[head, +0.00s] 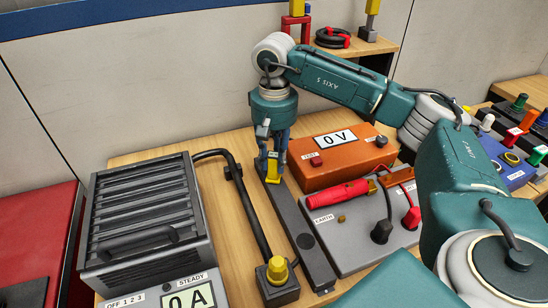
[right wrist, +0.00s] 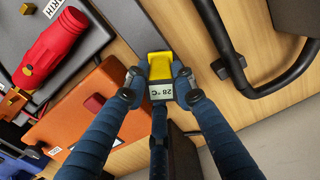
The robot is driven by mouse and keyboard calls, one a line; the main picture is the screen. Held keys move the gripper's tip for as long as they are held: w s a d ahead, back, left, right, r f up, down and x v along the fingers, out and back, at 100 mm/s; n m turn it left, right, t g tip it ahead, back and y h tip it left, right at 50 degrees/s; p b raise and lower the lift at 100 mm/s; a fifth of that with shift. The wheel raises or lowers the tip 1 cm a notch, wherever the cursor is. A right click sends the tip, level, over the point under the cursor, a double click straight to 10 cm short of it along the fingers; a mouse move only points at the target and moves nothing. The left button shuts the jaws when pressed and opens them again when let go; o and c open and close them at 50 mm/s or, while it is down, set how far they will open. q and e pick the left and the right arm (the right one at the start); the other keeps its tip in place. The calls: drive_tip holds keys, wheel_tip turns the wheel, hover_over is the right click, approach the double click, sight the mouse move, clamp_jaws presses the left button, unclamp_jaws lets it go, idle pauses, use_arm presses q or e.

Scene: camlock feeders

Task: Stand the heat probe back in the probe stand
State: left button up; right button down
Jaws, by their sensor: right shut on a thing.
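The heat probe (head: 273,168) has a yellow body and a pale face reading 28 °C. My right gripper (head: 270,160) is shut on it. In the right wrist view the probe (right wrist: 155,65) sits between the fingertips of the gripper (right wrist: 161,78), its face towards the camera. It is over or at the far end of a long dark bar (head: 305,240); I cannot tell whether they touch. I cannot tell for sure which thing is the probe stand. A black block with a yellow top (head: 278,273) stands near the front. My left gripper is not in view.
An orange meter (head: 340,158) reading 0 V stands right of the gripper. A grey box (head: 355,250) bears a red-handled tool (head: 338,194) and plugs. A ribbed dark unit (head: 145,205) and a black tube (head: 245,200) stand left. A shelf (head: 382,46) is behind.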

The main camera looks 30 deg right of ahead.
drive_tip(key=c, duration=1.4)
unclamp_jaws()
drive_tip(key=shift+o, duration=0.2)
drive_tip(key=shift+r, duration=0.3)
wheel_tip(320, 180, up, 15)
drive_tip(key=p, duration=0.4)
drive_tip(key=shift+r, duration=0.15)
drive_tip(key=shift+d, duration=0.1)
